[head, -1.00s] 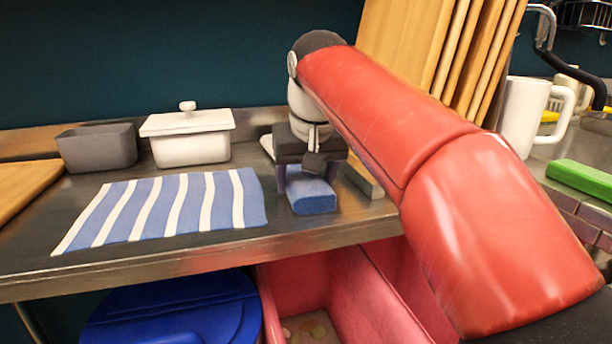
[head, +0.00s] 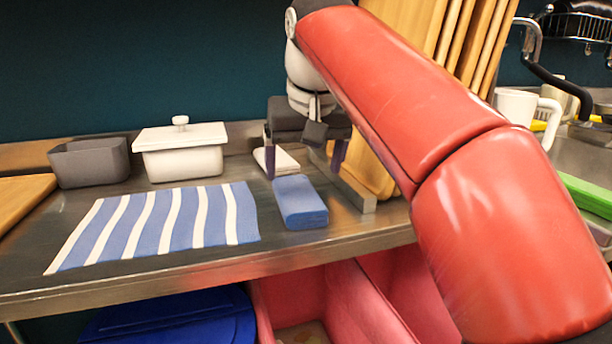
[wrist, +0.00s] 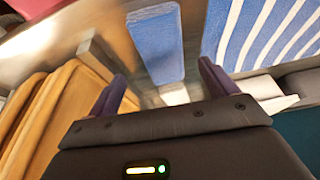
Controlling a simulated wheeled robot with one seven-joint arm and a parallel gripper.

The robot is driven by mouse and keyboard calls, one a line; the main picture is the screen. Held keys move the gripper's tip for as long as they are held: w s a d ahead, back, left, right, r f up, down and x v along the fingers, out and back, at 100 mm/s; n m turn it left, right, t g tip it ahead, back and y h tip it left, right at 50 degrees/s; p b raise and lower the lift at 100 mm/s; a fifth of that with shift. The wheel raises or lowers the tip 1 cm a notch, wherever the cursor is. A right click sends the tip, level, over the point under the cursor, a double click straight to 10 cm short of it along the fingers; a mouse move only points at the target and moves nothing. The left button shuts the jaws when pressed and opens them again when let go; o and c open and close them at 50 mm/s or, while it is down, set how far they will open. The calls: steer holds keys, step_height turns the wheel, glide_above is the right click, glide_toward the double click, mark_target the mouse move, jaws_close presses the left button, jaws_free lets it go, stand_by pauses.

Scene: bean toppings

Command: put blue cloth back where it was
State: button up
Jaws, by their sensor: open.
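A folded blue cloth (head: 301,204) lies flat on the metal counter, right of a blue-and-white striped cloth (head: 160,224). My gripper (head: 304,167) is open and empty, its purple fingers apart, above and just behind the blue cloth. In the wrist view, the blue cloth (wrist: 156,42) lies beyond the gap between the fingers, with the striped cloth (wrist: 265,35) to its right. A folded whitish cloth (head: 276,161) lies behind the blue one, partly hidden by my gripper.
A white lidded pot (head: 182,158) and a grey container (head: 90,163) stand at the back left. Wooden boards (head: 405,30) stand upright in a rack at the right, close to my gripper. A pink bin (head: 340,300) is below the counter edge.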

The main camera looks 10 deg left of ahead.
steer(key=shift+s+r, duration=0.1)
steer(key=shift+r, duration=0.2)
steer(key=shift+d, duration=0.4)
steer(key=shift+m+t, duration=0.3)
steer(key=shift+m, duration=0.5)
steer(key=d+f, duration=0.1)
steer(key=d, duration=0.2)
steer(key=d+f, duration=0.1)
steer(key=d, duration=0.2)
steer(key=s+d+f, duration=0.1)
steer(key=d, duration=0.2)
steer(key=shift+d, duration=0.2)
steer(key=s+d+f+m+h, duration=0.1)
steer(key=s+d+f+m, duration=0.1)
steer(key=s+d+f, duration=0.6)
steer(key=s+d+f+m+t+h, duration=0.1)
steer(key=s+d+f+m, duration=0.1)
steer(key=s+d+f, duration=0.6)
step_height(320, 180, down, 7)
steer(key=shift+s+d+f, duration=0.1)
steer(key=shift+s+d, duration=0.2)
steer(key=shift+d, duration=0.45)
